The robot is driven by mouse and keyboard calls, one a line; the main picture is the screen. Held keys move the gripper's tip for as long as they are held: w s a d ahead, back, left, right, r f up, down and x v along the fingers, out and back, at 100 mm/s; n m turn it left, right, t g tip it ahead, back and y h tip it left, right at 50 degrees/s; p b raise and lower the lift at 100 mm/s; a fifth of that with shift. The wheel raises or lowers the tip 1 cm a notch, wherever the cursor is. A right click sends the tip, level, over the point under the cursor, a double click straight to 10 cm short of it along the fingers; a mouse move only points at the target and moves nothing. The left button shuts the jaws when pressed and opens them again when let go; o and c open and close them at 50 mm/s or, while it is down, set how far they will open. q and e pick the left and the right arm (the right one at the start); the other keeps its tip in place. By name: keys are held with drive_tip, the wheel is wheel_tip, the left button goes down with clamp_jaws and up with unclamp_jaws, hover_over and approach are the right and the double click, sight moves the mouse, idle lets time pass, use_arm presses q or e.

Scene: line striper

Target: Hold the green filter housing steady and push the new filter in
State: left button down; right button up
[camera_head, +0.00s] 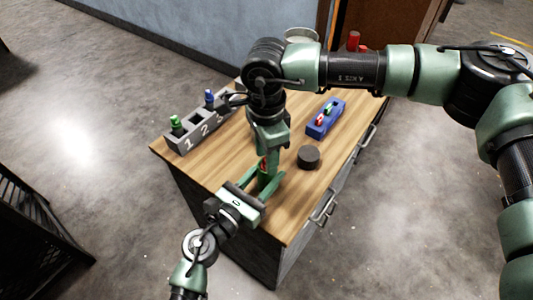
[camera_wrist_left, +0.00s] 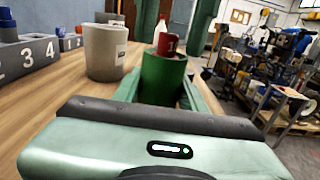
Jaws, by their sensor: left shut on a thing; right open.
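The green filter housing (camera_wrist_left: 163,80) stands upright between the fingers of my left gripper (camera_head: 264,184), which is shut on it at the front of the wooden table. In the head view the housing (camera_head: 267,180) is partly covered by the grippers. A red filter (camera_wrist_left: 168,44) with a dark mark stands at the housing's mouth; how deep it sits is hard to tell. My right gripper (camera_head: 268,150) points down just above the housing. In the left wrist view its green fingers are apart, one on each side of the filter, without clear contact.
A grey numbered rack (camera_head: 196,132) holding green and blue pieces stands at the table's left edge. A blue tray (camera_head: 325,117) and a dark round puck (camera_head: 308,157) are to the right. A grey cup (camera_wrist_left: 105,52) stands left of the housing in the wrist view.

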drive_tip(key=shift+o, duration=1.3)
drive_tip(key=shift+r, duration=0.1)
drive_tip(key=shift+r, duration=3.45)
use_arm(q)
drive_tip(key=c, duration=0.7)
unclamp_jaws()
drive_tip(key=shift+s+a, duration=0.1)
